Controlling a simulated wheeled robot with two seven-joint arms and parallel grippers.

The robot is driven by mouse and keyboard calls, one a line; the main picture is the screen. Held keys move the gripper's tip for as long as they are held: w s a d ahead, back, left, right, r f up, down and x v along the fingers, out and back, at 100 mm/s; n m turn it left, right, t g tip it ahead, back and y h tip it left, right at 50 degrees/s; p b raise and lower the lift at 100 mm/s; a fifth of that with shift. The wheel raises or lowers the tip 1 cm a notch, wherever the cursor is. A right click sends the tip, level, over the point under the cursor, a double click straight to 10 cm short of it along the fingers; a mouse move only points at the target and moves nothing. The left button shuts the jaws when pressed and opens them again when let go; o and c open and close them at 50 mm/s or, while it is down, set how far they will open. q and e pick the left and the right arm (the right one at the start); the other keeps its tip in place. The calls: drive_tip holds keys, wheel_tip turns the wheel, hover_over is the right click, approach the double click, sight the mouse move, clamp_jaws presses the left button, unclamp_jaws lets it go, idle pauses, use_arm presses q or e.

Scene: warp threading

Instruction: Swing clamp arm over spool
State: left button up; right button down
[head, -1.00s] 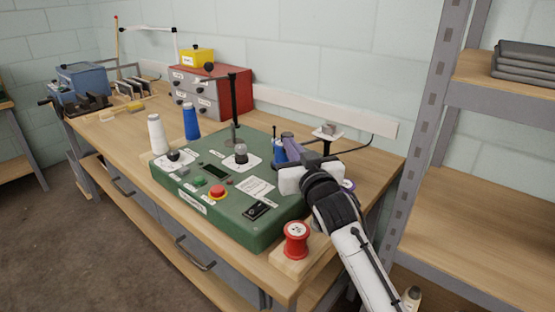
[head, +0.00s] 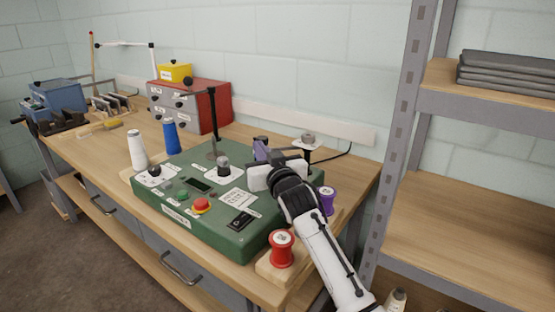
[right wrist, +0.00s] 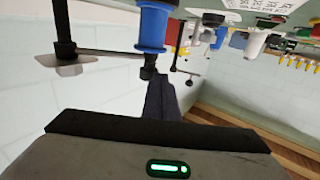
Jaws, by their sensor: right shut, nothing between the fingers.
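The green machine box (head: 166,214) sits on the bench. A tall black post (head: 213,125) stands on it, and its thin arm reaches left to a dark knob (head: 188,82). My right gripper (head: 261,147) is at the back right of the box, with dark purplish fingers shut and empty. Contact cannot be told. My gripper hides that spool in the head view. My left gripper is not in view.
A red spool (head: 281,249) and a purple spool (head: 327,200) stand at the bench's right end. Grey-framed shelving (head: 397,150) borders the right.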

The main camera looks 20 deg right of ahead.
drive_tip(key=shift+r, duration=0.35)
